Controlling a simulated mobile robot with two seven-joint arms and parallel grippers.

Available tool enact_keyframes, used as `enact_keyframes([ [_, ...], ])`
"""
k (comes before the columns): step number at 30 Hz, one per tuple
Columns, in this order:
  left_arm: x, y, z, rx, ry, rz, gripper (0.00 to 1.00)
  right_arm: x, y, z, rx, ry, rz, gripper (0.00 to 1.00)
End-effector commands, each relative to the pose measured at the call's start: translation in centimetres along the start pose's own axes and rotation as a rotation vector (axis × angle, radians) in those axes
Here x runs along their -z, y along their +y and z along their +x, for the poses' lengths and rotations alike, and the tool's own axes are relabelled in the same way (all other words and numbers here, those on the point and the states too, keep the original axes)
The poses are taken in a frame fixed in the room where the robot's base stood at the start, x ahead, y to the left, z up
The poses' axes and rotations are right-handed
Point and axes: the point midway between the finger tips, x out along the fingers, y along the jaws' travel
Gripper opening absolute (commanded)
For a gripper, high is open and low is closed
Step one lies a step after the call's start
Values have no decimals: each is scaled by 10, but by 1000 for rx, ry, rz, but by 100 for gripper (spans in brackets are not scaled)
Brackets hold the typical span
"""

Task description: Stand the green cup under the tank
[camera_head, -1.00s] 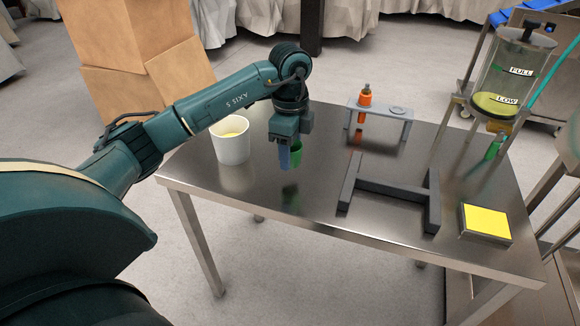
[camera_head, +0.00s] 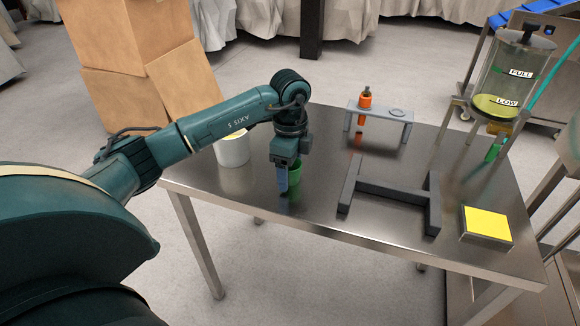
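The green cup (camera_head: 295,170) is upright at the left-centre of the steel table, low at or just above its surface. My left gripper (camera_head: 286,174) points down at the cup with a blue-grey finger across its left side; the other finger is hidden. The cup has moved with this gripper, which appears shut on it. The clear tank (camera_head: 511,76), marked FULL and LOW, stands on a metal frame at the table's right. Its green level is at the LOW label. A green outlet (camera_head: 494,149) hangs below the tank. My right gripper is not in view.
A white tub (camera_head: 233,151) stands behind my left forearm. A grey bar frame (camera_head: 392,192) lies between cup and tank. A grey rack (camera_head: 381,111) with an orange bottle (camera_head: 364,109) stands at the back. A yellow-topped block (camera_head: 487,223) sits at the front right.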

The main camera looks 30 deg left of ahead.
Motion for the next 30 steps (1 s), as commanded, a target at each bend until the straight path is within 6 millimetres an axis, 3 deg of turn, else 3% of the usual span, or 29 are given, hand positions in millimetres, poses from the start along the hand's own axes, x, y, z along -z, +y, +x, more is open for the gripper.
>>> enact_keyframes([
  [7, 0, 0, 1, 0, 0, 0, 68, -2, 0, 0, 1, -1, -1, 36],
  [11, 0, 0, 4, 0, 1, 0, 68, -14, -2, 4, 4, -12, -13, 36],
  [21, -5, -9, -79, 5, 2, 0, 68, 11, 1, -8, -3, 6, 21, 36],
  [30, -5, -9, -126, 1, 1, 0, 68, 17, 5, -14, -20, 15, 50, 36],
])
